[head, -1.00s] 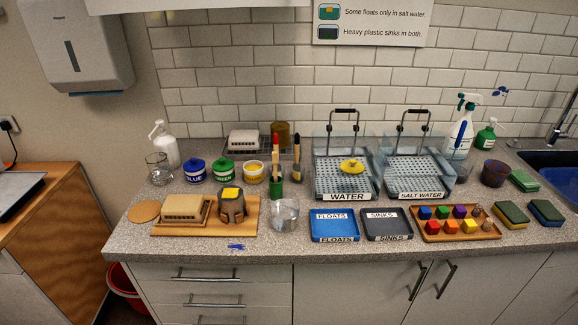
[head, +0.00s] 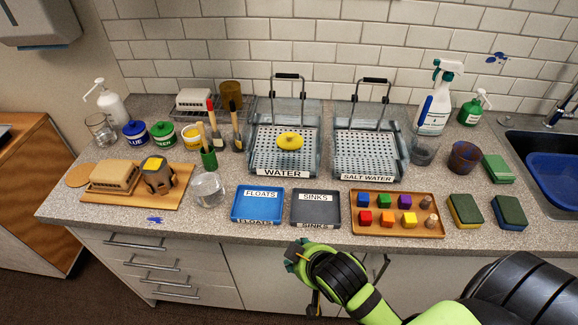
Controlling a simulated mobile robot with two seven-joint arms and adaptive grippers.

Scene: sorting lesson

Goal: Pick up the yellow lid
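The yellow lid (head: 290,141) lies on the perforated basket plate inside the clear tank labelled WATER (head: 283,173). It is a flat oval shape with a small knob on top. The yellow-labelled pot (head: 192,137) stands lidless beside the blue-lidded and green-lidded pots, at the left. My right gripper (head: 299,268) is in front of the counter's edge, below the SINKS tray and well away from the lid. Its fingers are small and partly hidden, so I cannot tell whether it is open. My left gripper is out of view.
The FLOATS tray (head: 257,205) and SINKS tray (head: 316,208) lie in front of the tanks. A wooden tray of coloured blocks (head: 397,229) is to their right. The WATER basket's tall handle (head: 287,76) rises behind the lid. The SALT WATER tank (head: 370,170) stands beside it.

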